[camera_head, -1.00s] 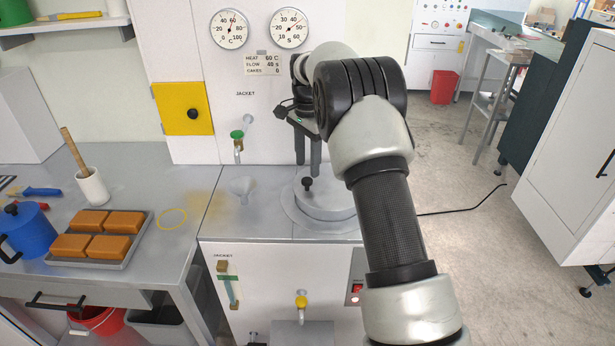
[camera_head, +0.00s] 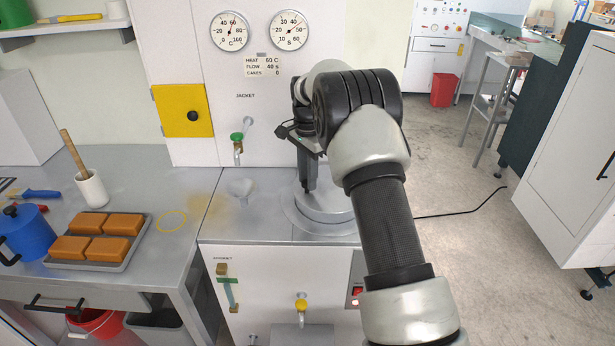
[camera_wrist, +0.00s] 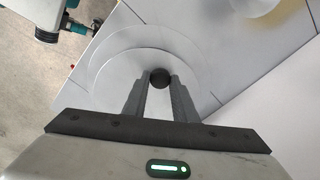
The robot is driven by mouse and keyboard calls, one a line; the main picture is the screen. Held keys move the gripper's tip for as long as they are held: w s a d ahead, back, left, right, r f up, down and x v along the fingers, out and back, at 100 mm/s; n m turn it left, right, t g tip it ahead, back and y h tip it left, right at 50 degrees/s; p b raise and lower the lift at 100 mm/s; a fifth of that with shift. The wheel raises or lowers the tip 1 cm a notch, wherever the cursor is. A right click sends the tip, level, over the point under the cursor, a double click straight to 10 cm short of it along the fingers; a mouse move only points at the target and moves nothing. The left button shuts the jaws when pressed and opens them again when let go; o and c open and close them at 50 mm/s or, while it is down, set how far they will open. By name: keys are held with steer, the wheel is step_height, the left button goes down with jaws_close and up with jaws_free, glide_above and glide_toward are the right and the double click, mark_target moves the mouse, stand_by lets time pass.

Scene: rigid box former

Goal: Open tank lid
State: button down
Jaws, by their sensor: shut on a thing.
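The tank lid (camera_head: 326,208) is a round grey metal disc set in the top of the white machine, and it lies flat. It also shows in the wrist view (camera_wrist: 125,80). Its black knob (camera_wrist: 160,78) sits between my fingertips in the wrist view. My gripper (camera_head: 308,186) points down over the left part of the lid, shut on the knob. It shows from above in the wrist view (camera_wrist: 160,84). In the head view, the fingers hide the knob, and my arm covers the right part of the lid.
A small funnel (camera_head: 240,188) and a green-handled tap (camera_head: 237,142) are left of the lid. A tray (camera_head: 62,262) of orange blocks, a blue pot (camera_head: 26,236) and a white mortar (camera_head: 92,190) stand on the left bench. The gauge panel rises behind.

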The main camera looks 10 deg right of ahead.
steer(key=shift+s+n+b, duration=0.3)
steer(key=shift+s+n, duration=0.1)
steer(key=shift+s, duration=0.45)
steer(key=s+d+n+b, duration=0.1)
steer(key=s+d+n, duration=0.1)
steer(key=s+n, duration=0.3)
steer(key=s+d+n+b, duration=0.1)
steer(key=s+d+n, duration=0.2)
steer(key=s, duration=0.5)
steer(key=s+d+n+p, duration=0.1)
steer(key=s+d+n, duration=0.5)
steer(key=d, duration=0.6)
steer(key=shift+s+n, duration=0.3)
steer(key=shift+n, duration=0.6)
steer(key=c, duration=1.4)
jaws_free()
steer(key=shift+a, duration=0.1)
steer(key=shift+c, duration=0.2)
